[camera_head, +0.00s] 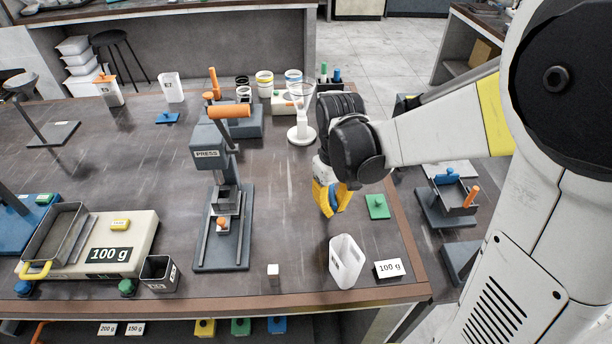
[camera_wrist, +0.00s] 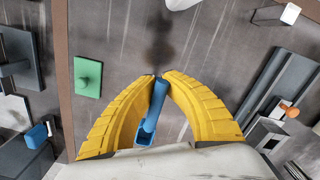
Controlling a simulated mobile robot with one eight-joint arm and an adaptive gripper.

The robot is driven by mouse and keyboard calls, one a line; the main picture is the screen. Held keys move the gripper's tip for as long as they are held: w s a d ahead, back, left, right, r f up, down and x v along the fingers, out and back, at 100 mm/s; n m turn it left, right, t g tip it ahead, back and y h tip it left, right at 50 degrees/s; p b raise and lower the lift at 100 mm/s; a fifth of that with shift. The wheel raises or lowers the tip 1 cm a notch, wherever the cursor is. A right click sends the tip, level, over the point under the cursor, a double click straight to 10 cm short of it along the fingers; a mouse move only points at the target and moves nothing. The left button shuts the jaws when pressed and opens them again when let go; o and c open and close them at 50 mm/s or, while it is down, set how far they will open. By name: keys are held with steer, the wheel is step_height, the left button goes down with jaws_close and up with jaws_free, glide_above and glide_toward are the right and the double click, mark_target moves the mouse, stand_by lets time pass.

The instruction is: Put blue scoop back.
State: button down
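The blue scoop (camera_wrist: 154,108) is between the two yellow fingers of my gripper (camera_wrist: 161,77), its handle pinched near the fingertips and its small open cup toward the palm in the wrist view. In the head view my gripper (camera_head: 330,212) hangs above the right part of the dark table, with a little of the scoop's blue (camera_head: 342,196) showing beside the fingers. A flat blue plate (camera_head: 167,118) lies at the back left of the table. A green plate (camera_head: 377,207) lies just right of my gripper; it also shows in the wrist view (camera_wrist: 88,78).
A grey press (camera_head: 212,165) stands left of my gripper. A white stand (camera_head: 301,133) is behind it. A scale (camera_head: 115,242) is at left.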

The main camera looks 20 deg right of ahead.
mark_target(322, 220)
steer(key=w+f, duration=0.1)
steer(key=w+a+f, duration=0.1)
steer(key=shift+w+a+b, duration=0.15)
steer(key=shift+w+b, duration=0.2)
steer(key=shift+w, duration=0.05)
steer(key=shift+f+b, duration=0.9)
steer(key=shift+f, duration=1)
steer(key=shift+f, duration=0.2)
steer(key=c, duration=1.6)
jaws_free()
steer(key=shift+r, duration=0.1)
